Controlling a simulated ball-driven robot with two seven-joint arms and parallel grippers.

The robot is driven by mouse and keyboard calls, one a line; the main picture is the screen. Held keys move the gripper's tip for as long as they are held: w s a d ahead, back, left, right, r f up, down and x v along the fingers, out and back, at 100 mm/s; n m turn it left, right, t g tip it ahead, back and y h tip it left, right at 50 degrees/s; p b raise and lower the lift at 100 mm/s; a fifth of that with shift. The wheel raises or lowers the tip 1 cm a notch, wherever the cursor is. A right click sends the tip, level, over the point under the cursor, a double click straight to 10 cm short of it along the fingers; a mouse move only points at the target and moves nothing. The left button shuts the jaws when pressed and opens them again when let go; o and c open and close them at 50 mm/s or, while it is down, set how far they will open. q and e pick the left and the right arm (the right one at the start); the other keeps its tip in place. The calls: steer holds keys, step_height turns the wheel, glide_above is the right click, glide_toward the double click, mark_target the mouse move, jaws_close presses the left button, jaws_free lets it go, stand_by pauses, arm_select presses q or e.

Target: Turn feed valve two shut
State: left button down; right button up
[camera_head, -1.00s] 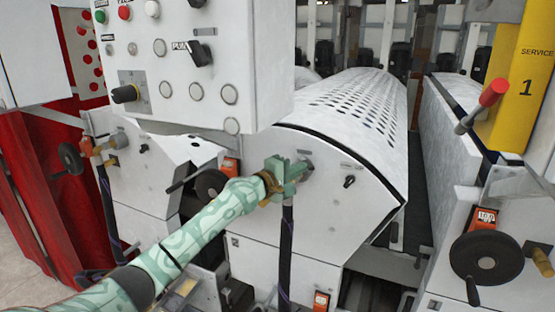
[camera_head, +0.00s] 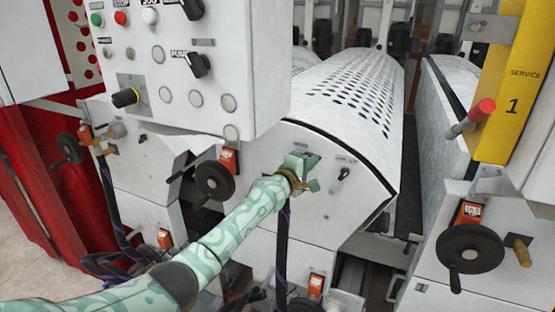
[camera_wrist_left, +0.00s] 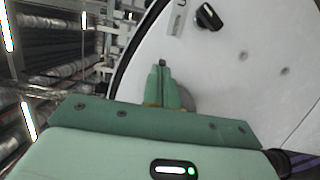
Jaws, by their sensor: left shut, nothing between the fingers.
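My left gripper (camera_head: 302,162), pale green, is shut in front of the white end panel (camera_head: 335,205) of the middle roller unit. My right gripper is not in view.
A black switch (camera_head: 344,173) sits right of the gripper; a black handwheel (camera_head: 213,181) is to its left. A control box (camera_head: 180,80) overhangs above left. A handwheel (camera_head: 470,248) and red-tipped lever (camera_head: 470,116) stand at right.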

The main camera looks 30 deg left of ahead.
arm_select(q)
steer(key=shift+w+d+b, duration=0.8)
steer(key=shift+w+b, duration=0.2)
steer(key=shift+w, duration=0.05)
steer(key=shift+r, duration=0.1)
steer(key=shift+r, duration=0.1)
